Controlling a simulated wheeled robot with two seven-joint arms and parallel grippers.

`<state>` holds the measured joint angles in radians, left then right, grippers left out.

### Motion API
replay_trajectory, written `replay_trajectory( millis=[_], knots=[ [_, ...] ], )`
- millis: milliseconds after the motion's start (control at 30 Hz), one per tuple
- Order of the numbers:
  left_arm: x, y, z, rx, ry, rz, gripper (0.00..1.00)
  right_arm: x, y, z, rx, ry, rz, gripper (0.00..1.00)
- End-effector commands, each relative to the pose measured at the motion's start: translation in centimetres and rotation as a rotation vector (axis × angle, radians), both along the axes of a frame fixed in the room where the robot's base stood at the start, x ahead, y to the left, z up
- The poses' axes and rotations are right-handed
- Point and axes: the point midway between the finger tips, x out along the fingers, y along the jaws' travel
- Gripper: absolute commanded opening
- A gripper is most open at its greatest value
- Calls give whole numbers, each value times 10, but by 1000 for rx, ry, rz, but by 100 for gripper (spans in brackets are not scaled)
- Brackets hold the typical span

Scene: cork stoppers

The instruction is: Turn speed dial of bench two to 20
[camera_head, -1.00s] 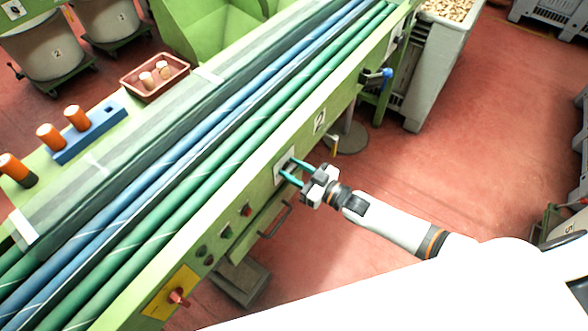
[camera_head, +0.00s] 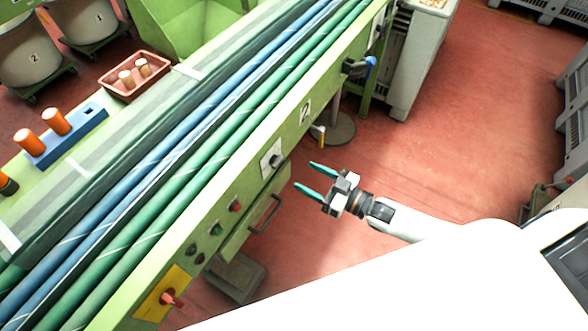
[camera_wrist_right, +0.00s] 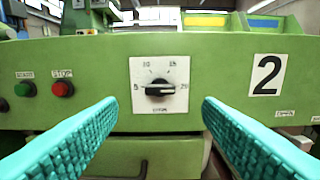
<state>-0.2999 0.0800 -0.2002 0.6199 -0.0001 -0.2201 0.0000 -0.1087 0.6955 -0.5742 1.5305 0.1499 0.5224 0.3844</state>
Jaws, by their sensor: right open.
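The speed dial shows in the wrist view as a black knob (camera_wrist_right: 160,89) on a white square plate (camera_wrist_right: 160,70). In the head view the dial plate (camera_head: 268,160) is on the green front panel of bench two (camera_head: 240,191), left of the "2" label (camera_head: 305,111). My right gripper (camera_head: 304,176) is open and empty, apart from the dial and facing it. Its teal fingers (camera_wrist_right: 160,112) stand either side of the dial in the wrist view. My left gripper is not in view.
Red (camera_wrist_right: 62,88) and green (camera_wrist_right: 25,89) buttons are left of the dial. A drawer handle (camera_head: 264,214) juts out below it. A red switch on a yellow plate (camera_head: 168,297) is further left. The red floor (camera_head: 460,130) right of the bench is clear.

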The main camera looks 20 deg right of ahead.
Motion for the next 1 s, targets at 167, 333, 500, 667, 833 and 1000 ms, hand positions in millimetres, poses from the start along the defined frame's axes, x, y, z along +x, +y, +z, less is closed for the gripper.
replay_trajectory(
  millis=[167,333,500,667,833,1000],
  knots=[
    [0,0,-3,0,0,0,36,-19,-15,-1,-1,1,0,60],
    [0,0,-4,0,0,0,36,-24,-19,0,0,0,0,60],
    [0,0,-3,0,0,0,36,-24,-19,0,0,0,0,60],
    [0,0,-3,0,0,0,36,-24,-19,0,0,0,0,60],
    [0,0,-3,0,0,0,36,-24,-19,-1,-1,2,-3,60],
    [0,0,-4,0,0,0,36,-21,-34,-43,-69,76,-88,60]
  ],
)
